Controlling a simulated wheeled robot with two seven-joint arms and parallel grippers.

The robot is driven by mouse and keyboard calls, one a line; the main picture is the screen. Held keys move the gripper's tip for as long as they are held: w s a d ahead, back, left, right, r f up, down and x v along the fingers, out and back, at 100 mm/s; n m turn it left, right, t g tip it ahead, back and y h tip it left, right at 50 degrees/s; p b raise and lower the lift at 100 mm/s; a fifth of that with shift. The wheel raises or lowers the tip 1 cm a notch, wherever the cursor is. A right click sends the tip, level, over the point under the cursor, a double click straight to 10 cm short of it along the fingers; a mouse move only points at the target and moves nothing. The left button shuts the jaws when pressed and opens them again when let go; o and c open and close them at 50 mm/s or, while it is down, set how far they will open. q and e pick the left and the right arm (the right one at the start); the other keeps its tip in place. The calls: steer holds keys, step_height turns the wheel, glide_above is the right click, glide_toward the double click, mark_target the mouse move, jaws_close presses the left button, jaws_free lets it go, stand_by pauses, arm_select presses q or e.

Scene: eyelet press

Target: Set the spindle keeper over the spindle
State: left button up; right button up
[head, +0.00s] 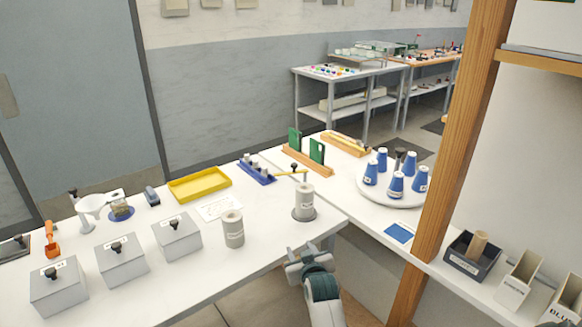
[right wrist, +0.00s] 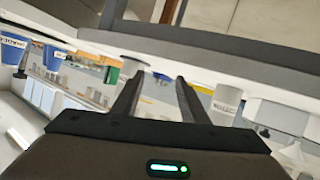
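Two grey-white labelled cylinders stand on the table; their labels are too small to read, so I cannot tell for sure which is the spindle keeper. One cylinder (head: 233,230) stands upright on the bare table and has a round opening in its top; a labelled cylinder also shows in the right wrist view (right wrist: 227,103). The other cylinder (head: 304,202) stands on a dark round base, with a narrower piece on top. My right gripper (head: 307,252) is open and empty at the table's front edge, apart from both cylinders. Its fingers are spread in the right wrist view (right wrist: 157,85). My left gripper is not in view.
Several grey lidded boxes (head: 122,261) line the front left. A yellow tray (head: 200,185) and a blue rack (head: 256,173) lie behind. Blue cones stand on a round white turntable (head: 390,200) at right. A wooden post (head: 462,130) rises beside the right table.

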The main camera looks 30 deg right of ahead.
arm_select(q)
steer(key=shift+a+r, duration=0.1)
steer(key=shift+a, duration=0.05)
arm_select(e)
steer(key=w+d+r+m+t+h, duration=0.2)
steer(key=w+d+r+m+h, duration=0.2)
steer(key=w+r, duration=0.7)
steer(key=shift+w+d+r+h, duration=0.35)
steer(key=shift+w+d+h, duration=0.15)
steer(key=shift+w+d, duration=0.7)
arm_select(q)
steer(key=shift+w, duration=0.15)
